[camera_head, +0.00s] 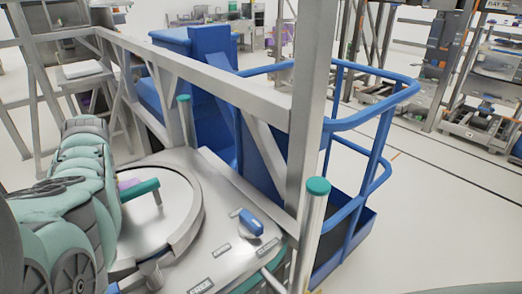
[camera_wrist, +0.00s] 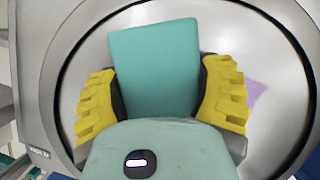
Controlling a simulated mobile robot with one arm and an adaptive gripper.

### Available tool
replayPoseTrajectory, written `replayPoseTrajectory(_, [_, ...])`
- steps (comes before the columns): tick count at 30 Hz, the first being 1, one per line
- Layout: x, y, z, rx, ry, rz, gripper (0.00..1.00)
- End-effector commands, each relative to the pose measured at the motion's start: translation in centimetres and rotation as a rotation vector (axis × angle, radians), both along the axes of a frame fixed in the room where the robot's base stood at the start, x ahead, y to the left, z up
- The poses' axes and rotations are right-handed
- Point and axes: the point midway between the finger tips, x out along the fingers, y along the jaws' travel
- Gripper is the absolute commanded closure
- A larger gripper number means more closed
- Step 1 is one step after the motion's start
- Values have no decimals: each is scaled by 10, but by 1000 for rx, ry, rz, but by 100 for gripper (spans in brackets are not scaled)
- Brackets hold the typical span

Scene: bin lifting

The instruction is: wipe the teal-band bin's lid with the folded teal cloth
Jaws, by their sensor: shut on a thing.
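The folded teal cloth (camera_wrist: 155,65) shows in the wrist view as a flat teal rectangle between the yellow fingers of my gripper (camera_wrist: 165,95), which is shut on it. Behind it is the round grey lid (camera_wrist: 85,75), with a pale purple patch (camera_wrist: 258,92) beside the right finger. In the head view the lid (camera_head: 180,205) lies at lower left, partly behind my arm, with a teal bar (camera_head: 140,189) over it; I cannot tell whether that is cloth or handle. My fingers are hidden there. I cannot tell whether the cloth touches the lid.
A grey metal frame post (camera_head: 308,110) and rail stand just beyond the lid. A blue knob (camera_head: 251,222) and a teal-capped post (camera_head: 318,187) rise beside it. A blue railing (camera_head: 375,120) stands to the right, with open floor beyond.

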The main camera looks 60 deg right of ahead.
Motion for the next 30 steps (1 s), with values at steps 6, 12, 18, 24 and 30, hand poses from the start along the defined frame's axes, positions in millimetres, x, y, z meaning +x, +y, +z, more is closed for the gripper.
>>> replayPoseTrajectory(6, [-1,-7,0,-1,-1,1,68])
replayPoseTrajectory(12, [-7,-24,-1,-1,1,1,68])
replayPoseTrajectory(18, [-10,-36,0,-1,1,1,68])
replayPoseTrajectory(24, [-12,-42,0,0,-1,2,68])
replayPoseTrajectory(30, [-16,-58,-3,-1,0,0,68])
